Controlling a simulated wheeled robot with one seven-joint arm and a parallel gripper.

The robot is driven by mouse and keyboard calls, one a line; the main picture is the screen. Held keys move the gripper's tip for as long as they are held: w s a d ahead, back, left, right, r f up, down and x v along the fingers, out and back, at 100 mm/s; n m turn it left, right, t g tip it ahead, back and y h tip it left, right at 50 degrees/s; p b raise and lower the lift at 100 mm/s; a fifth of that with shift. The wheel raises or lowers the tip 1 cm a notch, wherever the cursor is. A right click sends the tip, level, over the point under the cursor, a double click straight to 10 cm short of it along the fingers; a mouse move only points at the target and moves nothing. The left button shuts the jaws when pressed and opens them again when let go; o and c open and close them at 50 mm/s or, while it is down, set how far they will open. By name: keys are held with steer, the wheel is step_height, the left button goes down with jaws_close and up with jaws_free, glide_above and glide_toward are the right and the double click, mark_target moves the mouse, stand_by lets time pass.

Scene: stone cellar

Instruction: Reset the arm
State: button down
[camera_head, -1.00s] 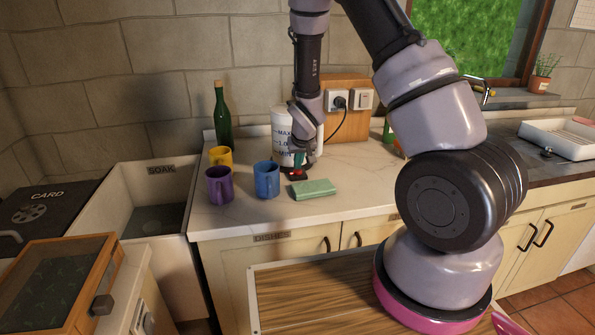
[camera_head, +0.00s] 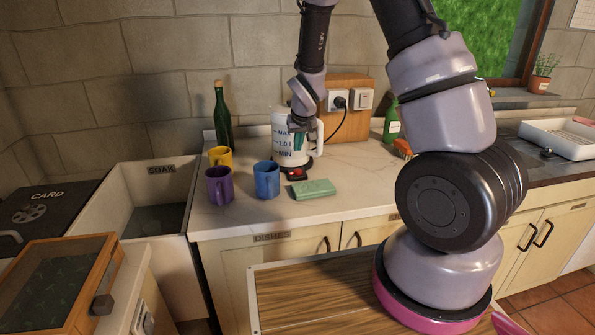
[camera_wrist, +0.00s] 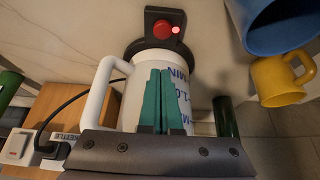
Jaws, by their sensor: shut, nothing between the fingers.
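My gripper (camera_head: 299,141) is shut and empty. In the head view it hangs in front of the white kettle (camera_head: 282,157), above the counter. In the wrist view its two green fingertips (camera_wrist: 163,72) lie together and cover part of the white kettle (camera_wrist: 137,85). I cannot tell whether they touch it. The kettle stands upright on a black base (camera_wrist: 136,48). A red button (camera_wrist: 163,29) on the base faces me, with a small lit red light beside it.
A purple mug (camera_head: 219,186), a blue mug (camera_head: 266,180), a yellow mug (camera_head: 220,156) and a green sponge (camera_head: 313,189) are near the kettle. A green bottle (camera_head: 222,124) stands behind the mugs.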

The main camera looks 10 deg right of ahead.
steer(key=s+d+r+m, duration=0.1)
steer(key=s+d+r, duration=0.1)
steer(key=s+r, duration=0.5)
steer(key=s+d+r+m, duration=0.2)
steer(key=d+r, duration=0.1)
steer(key=r, duration=0.9)
steer(key=s+r, duration=0.3)
steer(key=s, duration=0.3)
steer(key=s+r+y, duration=0.1)
steer(key=s+r, duration=0.3)
steer(key=s, duration=0.3)
steer(key=s+r+m+t+y, duration=0.1)
steer(key=s+r, duration=0.3)
steer(key=s, duration=0.3)
steer(key=shift+s+d, duration=0.25)
steer(key=shift+d, duration=0.1)
steer(key=shift+r, duration=0.1)
stand_by(3.7)
